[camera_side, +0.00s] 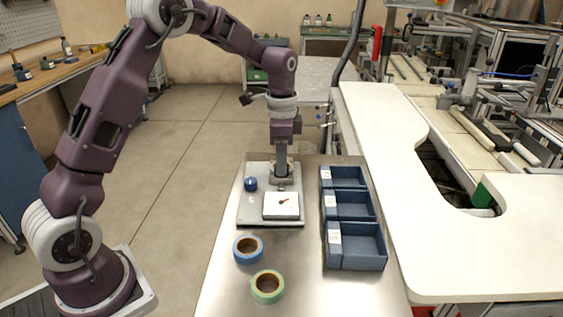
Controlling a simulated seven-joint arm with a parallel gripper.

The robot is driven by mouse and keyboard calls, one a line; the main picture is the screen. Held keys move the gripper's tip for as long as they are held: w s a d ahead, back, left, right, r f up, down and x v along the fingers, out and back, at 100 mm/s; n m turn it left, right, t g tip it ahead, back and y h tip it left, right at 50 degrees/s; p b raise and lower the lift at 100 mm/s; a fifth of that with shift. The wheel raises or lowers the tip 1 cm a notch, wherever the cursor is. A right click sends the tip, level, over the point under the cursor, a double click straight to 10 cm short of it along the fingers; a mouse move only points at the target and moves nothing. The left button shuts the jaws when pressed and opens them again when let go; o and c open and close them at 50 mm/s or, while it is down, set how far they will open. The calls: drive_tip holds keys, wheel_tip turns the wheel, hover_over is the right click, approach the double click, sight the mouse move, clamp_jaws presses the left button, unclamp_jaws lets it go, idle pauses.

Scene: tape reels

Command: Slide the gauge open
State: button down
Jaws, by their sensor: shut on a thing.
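The gauge (281,206) is a pale block with a small dark mark on its top. It sits on a grey base plate (254,215) on the metal table. My gripper (281,179) points straight down at the far side of the block, over the plate. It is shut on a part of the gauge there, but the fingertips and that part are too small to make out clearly. A blue ball-like knob (250,184) sits on the plate to the left of my gripper.
A blue tape reel (248,249) and a green tape reel (268,286) lie on the metal table (225,290) in front of the plate. Three blue bins (357,262) stand in a row to the right. A white worktop (440,260) lies beyond them.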

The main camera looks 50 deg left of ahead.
idle(0.3)
drive_tip(key=shift+s+d, duration=0.75)
drive_tip(key=shift+d, duration=0.1)
drive_tip(key=c, duration=1.4)
unclamp_jaws()
drive_tip(key=shift+r, duration=0.15)
wheel_tip(320, 180, up, 7)
